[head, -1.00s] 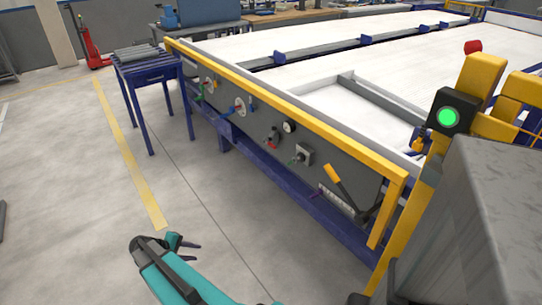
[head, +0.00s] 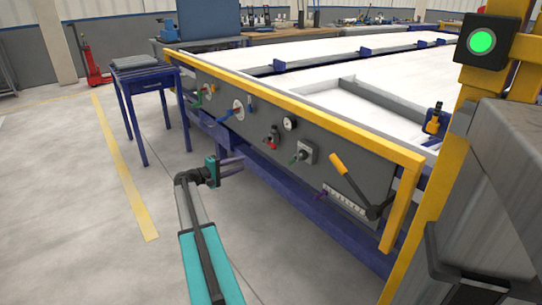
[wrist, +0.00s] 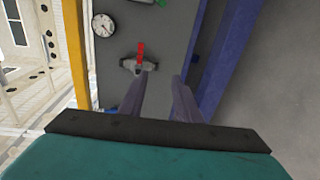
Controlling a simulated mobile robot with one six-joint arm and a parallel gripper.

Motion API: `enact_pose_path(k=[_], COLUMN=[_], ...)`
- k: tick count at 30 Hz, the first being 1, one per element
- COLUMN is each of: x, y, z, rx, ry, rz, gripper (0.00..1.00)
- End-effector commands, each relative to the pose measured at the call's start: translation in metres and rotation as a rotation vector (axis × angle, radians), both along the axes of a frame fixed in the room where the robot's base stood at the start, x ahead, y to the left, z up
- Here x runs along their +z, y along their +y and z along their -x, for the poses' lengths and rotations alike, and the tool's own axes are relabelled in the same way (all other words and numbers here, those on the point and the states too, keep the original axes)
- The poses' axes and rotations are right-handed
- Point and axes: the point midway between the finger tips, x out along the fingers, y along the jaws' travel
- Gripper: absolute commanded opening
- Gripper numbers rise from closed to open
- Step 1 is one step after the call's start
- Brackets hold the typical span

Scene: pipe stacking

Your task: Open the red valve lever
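The red valve lever (head: 273,131) is on the grey side panel (head: 235,128) of the big table, left of the round gauge. In the wrist view the red lever (wrist: 141,51) sticks out from a grey valve body (wrist: 136,66), just beyond my fingertips. My gripper (head: 240,165) is in front of the panel, lower and to the left of the valve. The wrist view shows its two fingers (wrist: 161,80) apart with nothing between them. The left finger's tip lies close to the valve body in the picture; I cannot tell whether they touch.
A round gauge (head: 290,123), a grey switch box (head: 308,152) and a yellow-handled lever (head: 350,180) are on the panel to the right. A yellow rail (head: 300,110) runs above and a blue beam (wrist: 228,50) below. A blue stand (head: 150,85) is at the left. The floor in front is clear.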

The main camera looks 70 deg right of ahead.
Motion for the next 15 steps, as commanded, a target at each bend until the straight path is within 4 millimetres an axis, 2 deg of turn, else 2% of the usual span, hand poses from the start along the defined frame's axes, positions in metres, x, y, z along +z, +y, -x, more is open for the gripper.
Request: enact_pose_path(k=[1, 6, 15], x=[0.003, 0.027, 0.035], y=[-0.015, -0.037, -0.04], z=[0.006, 0.021, 0.024], rx=[-0.013, -0.036, -0.04], ry=[0.008, 0.033, 0.039], rz=[0.029, 0.091, 0.105], gripper=[0.3, 0.3, 0.3])
